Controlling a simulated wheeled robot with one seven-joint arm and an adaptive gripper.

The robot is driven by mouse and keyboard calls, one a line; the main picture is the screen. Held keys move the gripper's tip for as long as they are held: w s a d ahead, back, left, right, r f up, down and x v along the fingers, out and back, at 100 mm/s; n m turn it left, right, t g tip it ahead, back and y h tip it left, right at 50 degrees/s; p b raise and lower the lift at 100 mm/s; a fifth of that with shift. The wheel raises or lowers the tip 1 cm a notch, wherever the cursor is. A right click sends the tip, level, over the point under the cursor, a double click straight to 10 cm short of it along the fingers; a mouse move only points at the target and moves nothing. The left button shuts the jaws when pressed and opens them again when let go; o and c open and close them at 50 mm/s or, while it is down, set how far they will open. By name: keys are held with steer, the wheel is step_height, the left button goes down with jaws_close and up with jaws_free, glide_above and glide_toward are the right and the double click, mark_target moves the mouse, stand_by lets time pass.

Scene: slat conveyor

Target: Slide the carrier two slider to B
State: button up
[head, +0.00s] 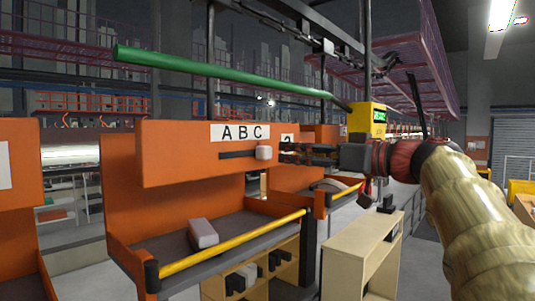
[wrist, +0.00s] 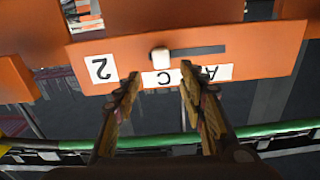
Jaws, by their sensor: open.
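The carrier two panel (head: 180,155) is orange and hangs at the centre of the head view. It bears a white A B C label (head: 240,132) and a "2" label (head: 287,138) partly hidden by my gripper. A dark slot (head: 235,155) runs under the letters. The pale slider knob (head: 263,153) sits at its right end, under C. The wrist view shows the panel upside down, with the knob (wrist: 160,54) at the C end of the slot (wrist: 200,50). My gripper (head: 283,150) is open and empty, just right of the knob; its fingertips (wrist: 160,72) appear either side of the knob's line.
Below the panel, a carrier tray holds a pale box (head: 203,233) behind a yellow bar (head: 235,242). A green rail (head: 220,73) passes above. A wooden shelf unit (head: 360,250) stands below my arm. Another orange carrier (head: 18,200) is at left.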

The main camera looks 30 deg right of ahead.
mark_target(269, 152)
steer(key=shift+n, duration=0.4)
steer(key=p+x, duration=0.3)
steer(key=x, duration=0.5)
steer(key=shift+a+f, duration=0.15)
steer(key=shift+a, duration=0.05)
steer(key=shift+c, duration=0.4)
jaws_close()
